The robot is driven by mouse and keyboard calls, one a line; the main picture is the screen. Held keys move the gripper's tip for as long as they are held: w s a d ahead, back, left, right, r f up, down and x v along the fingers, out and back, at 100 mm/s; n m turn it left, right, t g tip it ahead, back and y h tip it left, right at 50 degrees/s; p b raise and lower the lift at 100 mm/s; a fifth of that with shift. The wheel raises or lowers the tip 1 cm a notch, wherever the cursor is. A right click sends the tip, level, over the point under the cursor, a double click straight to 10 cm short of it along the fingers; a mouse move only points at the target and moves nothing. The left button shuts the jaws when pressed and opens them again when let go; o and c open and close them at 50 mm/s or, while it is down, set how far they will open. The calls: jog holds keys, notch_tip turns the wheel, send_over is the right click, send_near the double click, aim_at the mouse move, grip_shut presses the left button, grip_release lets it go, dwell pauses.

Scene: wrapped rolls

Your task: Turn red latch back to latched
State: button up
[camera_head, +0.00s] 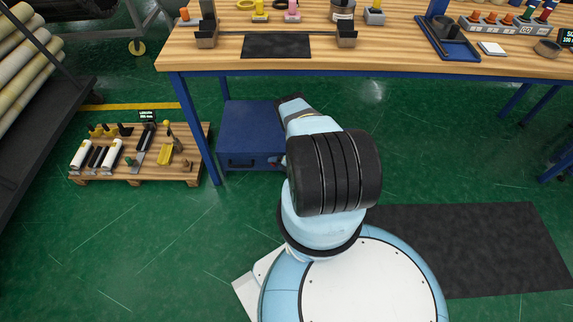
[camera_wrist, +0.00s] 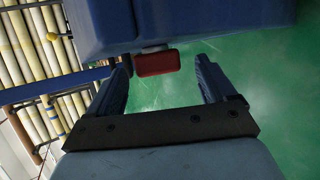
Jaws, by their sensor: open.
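The red latch (camera_wrist: 158,63) shows in the wrist view as a small red block on a short grey mount at the edge of a blue cabinet (camera_wrist: 180,22). My gripper (camera_wrist: 168,80) is open, with one dark blue finger on each side of the latch in the picture. Neither finger visibly touches it, and I cannot tell the depth between them. In the head view the blue cabinet (camera_head: 250,130) stands under the workbench. There my arm hides its right part, and the latch and the fingertips are not visible.
The wooden workbench (camera_head: 400,55) spans the space above the cabinet, with a blue leg (camera_head: 199,130) at its left. A pallet with tools (camera_head: 135,178) lies on the floor to the left. The green floor in front is mostly clear.

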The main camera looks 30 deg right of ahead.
jog(key=v, duration=1.3)
